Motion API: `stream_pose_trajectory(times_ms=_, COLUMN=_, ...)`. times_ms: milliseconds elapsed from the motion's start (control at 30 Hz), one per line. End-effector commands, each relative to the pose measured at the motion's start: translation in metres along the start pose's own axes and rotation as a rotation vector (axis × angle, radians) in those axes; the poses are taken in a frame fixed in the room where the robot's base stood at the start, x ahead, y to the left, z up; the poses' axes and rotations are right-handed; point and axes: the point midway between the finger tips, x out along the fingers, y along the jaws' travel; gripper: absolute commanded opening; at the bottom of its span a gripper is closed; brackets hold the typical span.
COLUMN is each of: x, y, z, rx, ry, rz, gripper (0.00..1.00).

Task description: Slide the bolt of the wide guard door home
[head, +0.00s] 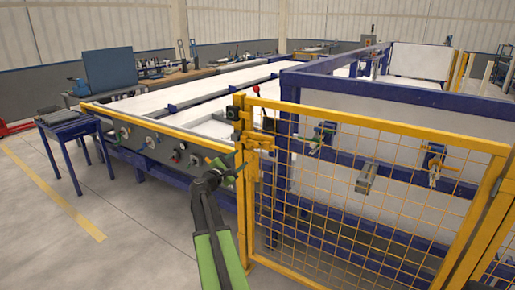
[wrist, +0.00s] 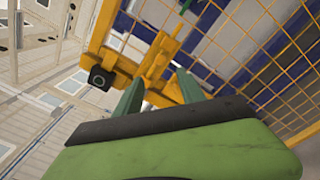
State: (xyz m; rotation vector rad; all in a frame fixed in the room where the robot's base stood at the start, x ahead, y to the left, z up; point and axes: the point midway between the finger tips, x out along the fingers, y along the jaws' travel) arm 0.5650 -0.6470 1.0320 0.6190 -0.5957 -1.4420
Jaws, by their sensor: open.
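The wide guard door (head: 340,200) is a yellow mesh panel in the right half of the head view. Yellow bolt hardware (head: 255,140) sits on its left upright, by the blue frame. My gripper (head: 224,167) is at the left of that upright, a little below the hardware. In the wrist view my gripper (wrist: 160,88) has its two green fingers apart, with nothing seen held between them. A yellow bolt piece (wrist: 157,56) on the door frame shows just beyond the fingertips. I cannot tell whether they touch it or how far the bolt is slid.
A black round fitting (wrist: 98,78) on a yellow plate lies left of the fingers. A panel with several valves and knobs (head: 160,143) stands left of the door. A blue side table (head: 68,122) is farther left. The floor (head: 60,240) at front left is clear.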

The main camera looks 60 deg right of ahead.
Motion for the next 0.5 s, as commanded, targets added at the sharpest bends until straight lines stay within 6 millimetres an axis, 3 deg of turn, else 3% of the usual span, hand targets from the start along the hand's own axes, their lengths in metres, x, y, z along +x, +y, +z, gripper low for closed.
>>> stream_pose_trajectory(times_ms=300, x=0.084, y=0.001, z=-0.001, rx=0.003, ry=-0.002, rz=-0.003, gripper=0.47)
stream_pose_trajectory(times_ms=500, x=0.129, y=0.000, z=-0.001, rx=0.003, ry=-0.001, rz=-0.003, gripper=0.47)
